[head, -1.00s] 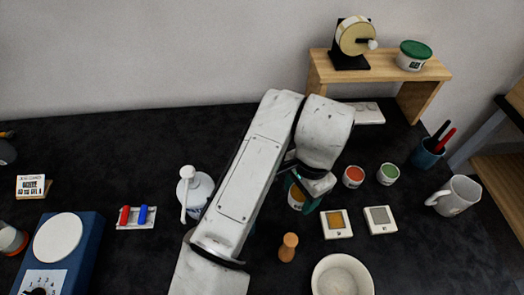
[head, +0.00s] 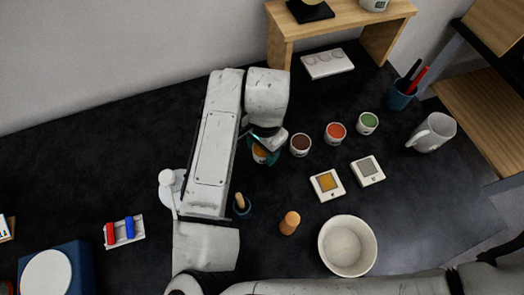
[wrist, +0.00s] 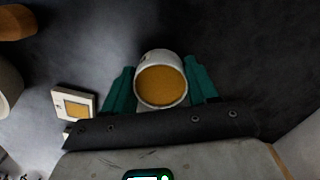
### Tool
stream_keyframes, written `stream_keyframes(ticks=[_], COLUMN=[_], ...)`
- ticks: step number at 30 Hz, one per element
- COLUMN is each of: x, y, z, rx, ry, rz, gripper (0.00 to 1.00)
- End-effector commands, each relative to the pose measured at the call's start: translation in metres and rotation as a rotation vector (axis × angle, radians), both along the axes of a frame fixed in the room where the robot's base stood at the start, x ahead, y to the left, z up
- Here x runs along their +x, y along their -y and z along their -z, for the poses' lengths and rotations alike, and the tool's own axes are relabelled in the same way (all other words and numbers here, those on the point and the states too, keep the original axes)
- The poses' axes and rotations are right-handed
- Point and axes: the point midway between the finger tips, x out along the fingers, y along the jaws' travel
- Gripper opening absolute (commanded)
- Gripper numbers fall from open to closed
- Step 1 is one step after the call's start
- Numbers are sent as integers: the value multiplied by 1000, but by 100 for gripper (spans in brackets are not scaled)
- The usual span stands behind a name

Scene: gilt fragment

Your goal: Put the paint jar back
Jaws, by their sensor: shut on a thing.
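A white paint jar with ochre paint (head: 260,153) is between the teal fingers of my gripper (head: 266,148), left of the row of other jars. In the wrist view the jar (wrist: 161,80) shows its round ochre top, upright between both fingers (wrist: 161,92), which are shut on it. I cannot tell whether its base touches the dark table. A dark brown jar (head: 300,145), an orange jar (head: 335,132) and a green jar (head: 367,122) stand in a row to its right. A white tray with round recesses (head: 327,63) lies behind them, near the wooden shelf.
The wooden shelf (head: 345,25) stands at the back. An ochre tile (head: 327,185) and a grey tile (head: 368,170) lie in front of the jars.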

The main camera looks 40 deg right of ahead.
Motion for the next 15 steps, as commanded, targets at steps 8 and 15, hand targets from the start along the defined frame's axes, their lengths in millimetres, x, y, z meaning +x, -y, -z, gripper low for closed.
stream_keyframes(ticks=[8,15], x=[0,0], y=[0,0], z=[30,31], rx=[1,1], ry=[-1,0], rz=[-1,-1], gripper=[22,22])
